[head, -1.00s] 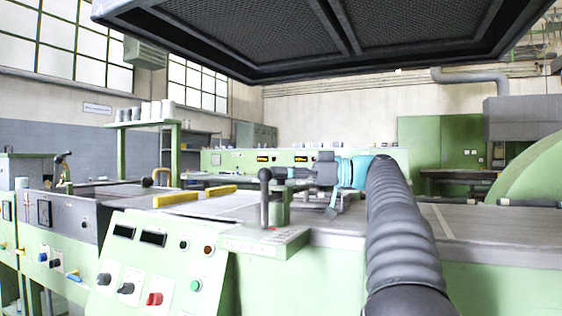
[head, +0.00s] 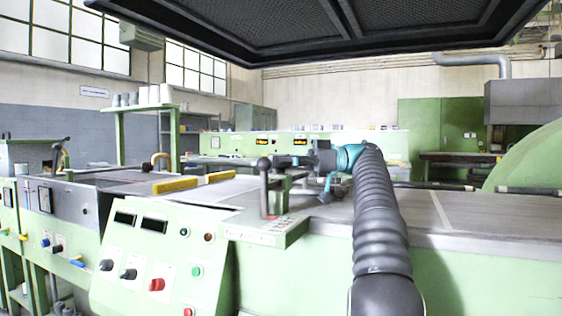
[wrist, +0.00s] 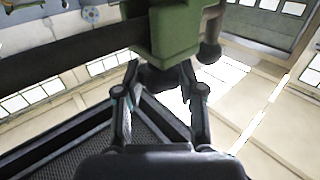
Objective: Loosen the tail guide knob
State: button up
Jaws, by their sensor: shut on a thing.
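The tail guide is a green block (wrist: 175,30) in the wrist view, with a dark knob (wrist: 160,78) on the side toward me. My gripper (wrist: 161,72) has one finger on each side of this knob and is shut on it. In the head view my gripper (head: 290,161) reaches left to the small green block (head: 287,180) on the machine. The knob is hidden there by the gripper. A dark upright lever with a ball end (head: 264,180) stands just left of the block.
A sloped green control panel (head: 150,262) with displays and switches stands front left. Yellow bars (head: 178,184) lie on the machine top. A large dark mesh hood (head: 320,30) hangs overhead. The grey table top (head: 475,220) at right is clear.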

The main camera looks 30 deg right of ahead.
jog(key=o, duration=0.9)
jog(key=shift+a, duration=0.2)
jog(key=shift+d, duration=0.1)
